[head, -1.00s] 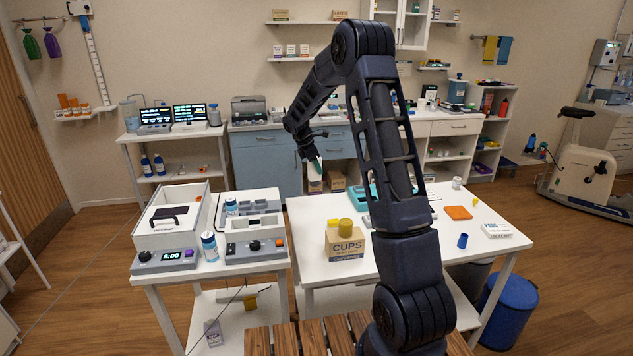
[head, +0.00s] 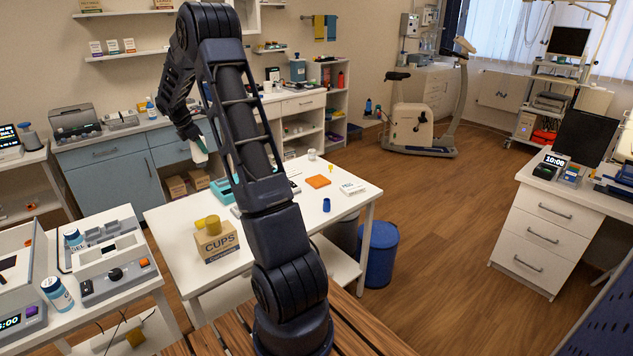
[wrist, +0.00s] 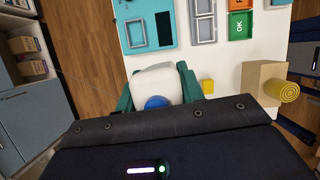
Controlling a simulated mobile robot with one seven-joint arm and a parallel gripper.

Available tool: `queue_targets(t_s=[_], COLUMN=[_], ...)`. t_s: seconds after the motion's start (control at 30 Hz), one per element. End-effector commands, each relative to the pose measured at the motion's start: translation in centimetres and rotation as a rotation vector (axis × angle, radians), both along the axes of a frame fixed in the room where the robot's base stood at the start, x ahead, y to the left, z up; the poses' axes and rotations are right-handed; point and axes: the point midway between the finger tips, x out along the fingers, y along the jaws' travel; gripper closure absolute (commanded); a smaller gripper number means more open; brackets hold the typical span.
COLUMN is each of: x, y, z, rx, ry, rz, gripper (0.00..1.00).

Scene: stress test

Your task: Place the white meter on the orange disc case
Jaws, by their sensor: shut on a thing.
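My gripper (wrist: 157,86) has teal fingers and is shut on a white rounded block with a blue round spot, which I take to be the white meter (wrist: 154,78). In the head view my gripper (head: 199,152) hangs over the back left edge of the white table, and the meter (head: 200,146) shows only as a small pale patch.
Floor farther right is clear.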

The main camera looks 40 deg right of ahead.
Motion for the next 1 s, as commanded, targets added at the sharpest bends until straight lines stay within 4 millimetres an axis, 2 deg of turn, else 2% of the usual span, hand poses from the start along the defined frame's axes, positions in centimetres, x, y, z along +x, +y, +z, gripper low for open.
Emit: queue_targets(t_s=[0.03, 0.1, 0.33, 0.57, 0.77, 1.0], x=[0.1, 0.1, -0.5, -2.3, -4.8, -8.9], y=[-2.2, -5.0, -14.1, -23.2, -31.1, -40.2], z=[0.1, 0.1, 0.3, 0.6, 0.9, 1.2], rx=[0.002, 0.004, 0.008, 0.008, 0.003, -0.006], ry=[0.0, 0.0, -0.002, -0.004, -0.007, -0.007], rz=[-0.009, -0.014, -0.026, -0.039, -0.051, -0.063], gripper=[0.88, 0.88, 0.88, 0.88, 0.88, 0.88])
